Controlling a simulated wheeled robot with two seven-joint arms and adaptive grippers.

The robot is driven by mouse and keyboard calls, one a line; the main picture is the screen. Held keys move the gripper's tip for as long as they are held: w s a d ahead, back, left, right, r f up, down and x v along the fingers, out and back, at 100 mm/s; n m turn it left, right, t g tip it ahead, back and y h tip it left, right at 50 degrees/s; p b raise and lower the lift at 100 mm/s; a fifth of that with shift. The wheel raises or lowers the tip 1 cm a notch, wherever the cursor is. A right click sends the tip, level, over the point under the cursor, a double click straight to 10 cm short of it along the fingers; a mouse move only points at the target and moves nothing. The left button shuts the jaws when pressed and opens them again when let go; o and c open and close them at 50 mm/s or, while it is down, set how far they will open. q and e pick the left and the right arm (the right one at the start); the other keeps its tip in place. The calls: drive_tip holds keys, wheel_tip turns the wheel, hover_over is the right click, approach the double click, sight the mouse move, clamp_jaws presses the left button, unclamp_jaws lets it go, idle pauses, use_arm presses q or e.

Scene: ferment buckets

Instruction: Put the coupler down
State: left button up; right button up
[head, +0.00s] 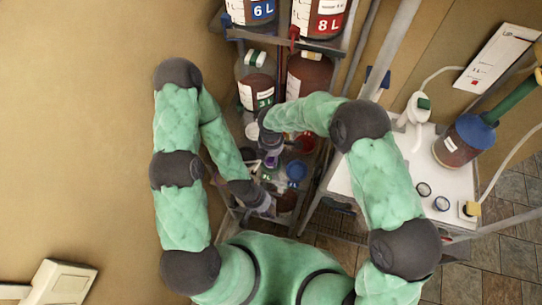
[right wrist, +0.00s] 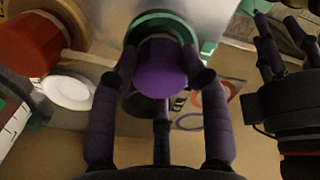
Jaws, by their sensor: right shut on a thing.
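My right gripper (right wrist: 158,80) is shut on a round purple piece (right wrist: 160,66), which looks like the coupler. Its fingers close around the piece from both sides, and a green ring shows just behind it. In the head view my right gripper (head: 271,153) is over the narrow cart, and a bit of purple (head: 271,162) shows at its fingers. My left gripper (head: 265,205) is lower, over the near end of the cart. In the right wrist view the left gripper (right wrist: 278,22) has its fingers apart with nothing visible between them.
Brown-filled bottles stand on the rack, including ones marked 6 L (head: 262,12) and 8 L (head: 330,20). A blue round item (head: 296,170) and a red one (head: 306,143) crowd the cart. A white table (head: 455,185) at right holds a blue-topped vessel (head: 462,140) and two rings.

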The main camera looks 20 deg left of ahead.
drive_tip(key=shift+f, duration=0.15)
drive_tip(key=o, duration=1.3)
drive_tip(key=shift+c, duration=0.2)
drive_tip(key=shift+r, duration=0.2)
wheel_tip(320, 180, up, 12)
drive_tip(key=shift+s+f, duration=0.1)
